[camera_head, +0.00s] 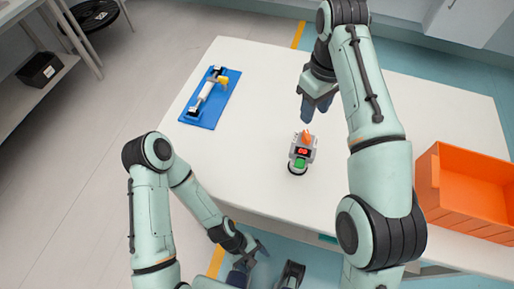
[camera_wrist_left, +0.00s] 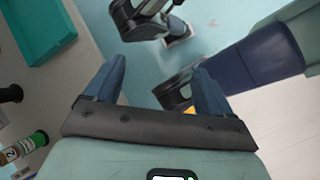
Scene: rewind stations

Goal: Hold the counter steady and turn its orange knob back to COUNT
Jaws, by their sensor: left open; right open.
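The counter (camera_head: 299,158) stands on the white table, a small grey box with a red display and a green part on its near side. Its orange knob (camera_head: 307,137) is on the far side of its top. My right gripper (camera_head: 307,116) is open just beyond the counter, fingers pointing down, with a small gap to the knob visible. My left gripper (camera_head: 257,254) is low at the table's near edge, away from the counter. In the left wrist view its fingers (camera_wrist_left: 160,90) are apart with nothing between them. The knob's marking is too small to read.
A blue board (camera_head: 209,113) with a white and yellow device lies at the table's left. An orange crate (camera_head: 464,192) stands at the right edge. The white table (camera_head: 250,85) is clear around the counter. A shelf (camera_head: 38,88) stands at far left.

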